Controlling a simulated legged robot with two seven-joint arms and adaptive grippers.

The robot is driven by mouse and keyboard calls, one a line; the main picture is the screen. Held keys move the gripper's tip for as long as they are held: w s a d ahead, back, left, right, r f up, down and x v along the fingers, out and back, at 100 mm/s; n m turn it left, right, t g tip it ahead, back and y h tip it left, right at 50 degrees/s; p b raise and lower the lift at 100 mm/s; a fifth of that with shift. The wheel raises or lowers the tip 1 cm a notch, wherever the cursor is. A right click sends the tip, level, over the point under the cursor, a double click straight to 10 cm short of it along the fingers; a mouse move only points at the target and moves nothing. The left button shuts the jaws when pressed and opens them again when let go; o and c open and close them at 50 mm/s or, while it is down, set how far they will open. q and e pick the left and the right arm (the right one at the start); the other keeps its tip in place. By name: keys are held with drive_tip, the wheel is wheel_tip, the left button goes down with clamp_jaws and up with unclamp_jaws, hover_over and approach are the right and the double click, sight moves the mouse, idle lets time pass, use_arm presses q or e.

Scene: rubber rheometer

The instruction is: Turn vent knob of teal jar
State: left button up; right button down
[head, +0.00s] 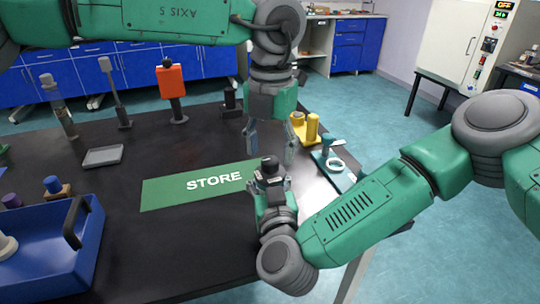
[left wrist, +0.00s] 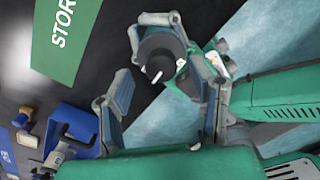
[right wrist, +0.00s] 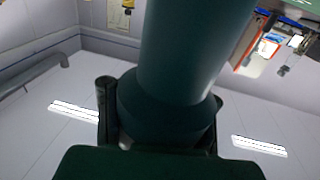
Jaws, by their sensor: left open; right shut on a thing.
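My right gripper (head: 271,183) points up and is shut on the teal jar. In the right wrist view the jar's dark teal body (right wrist: 185,50) fills the middle between the fingers. In the head view the jar is mostly hidden; its dark vent knob (head: 270,166) shows on top. In the left wrist view the round black knob (left wrist: 157,54) bears a white mark. My left gripper (head: 271,147) points down, open and empty, with its fingers spread just above the knob. In the left wrist view its fingers (left wrist: 166,85) lie either side of the knob; contact cannot be told.
A green STORE mat (head: 165,192) lies on the black table. A blue bin (head: 45,245) stands at the left front. Yellow items (head: 312,127) and a teal tray (head: 341,181) with a white ring are right of the grippers. A red-headed stand (head: 170,80) is at the back.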

sight(271, 158)
use_arm(q)
wheel_tip(271, 158, up, 10)
idle(0.3)
drive_tip(key=shift+w, duration=0.1)
use_arm(e)
drive_tip(key=c, duration=0.9)
unclamp_jaws()
use_arm(q)
drive_tip(key=shift+f, duration=0.1)
use_arm(e)
drive_tip(key=s, duration=0.6)
drive_tip(key=s+d, duration=0.1)
drive_tip(key=s, duration=0.2)
drive_tip(key=shift+s+f, duration=0.3)
drive_tip(key=shift+s, duration=0.6)
use_arm(q)
drive_tip(key=shift+d, duration=0.1)
use_arm(e)
drive_tip(key=shift+s+d+r, duration=0.2)
drive_tip(key=shift+s+d, duration=0.25)
drive_tip(key=shift+d, duration=0.1)
